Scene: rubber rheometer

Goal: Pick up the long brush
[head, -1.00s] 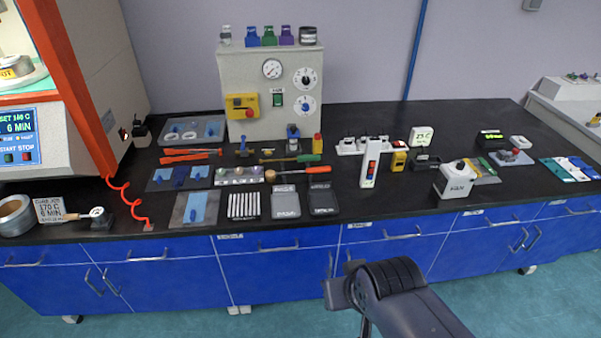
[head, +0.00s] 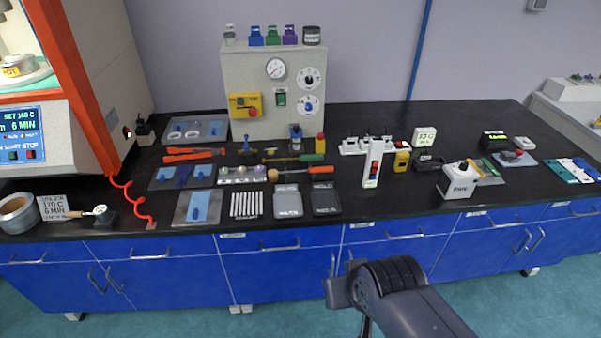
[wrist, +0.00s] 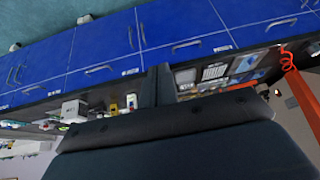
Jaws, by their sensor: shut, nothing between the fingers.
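Two long thin tools lie side by side on the black bench in the head view. One has a green handle (head: 311,158) and a thin brownish shaft. The other has a red-orange handle (head: 321,169) and a tan rounded end to its left. I cannot tell from here which one is the long brush. My gripper (wrist: 158,75) shows in the wrist view as dark fingers close together, shut and empty. It is in front of the bench, well away from both tools. In the head view my arm hides part of the floor and a drawer front.
A grey panel box (head: 276,92) stands behind the tools. A red coiled cord (head: 128,200) hangs at left. Bare bench (head: 370,118) shows at the back.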

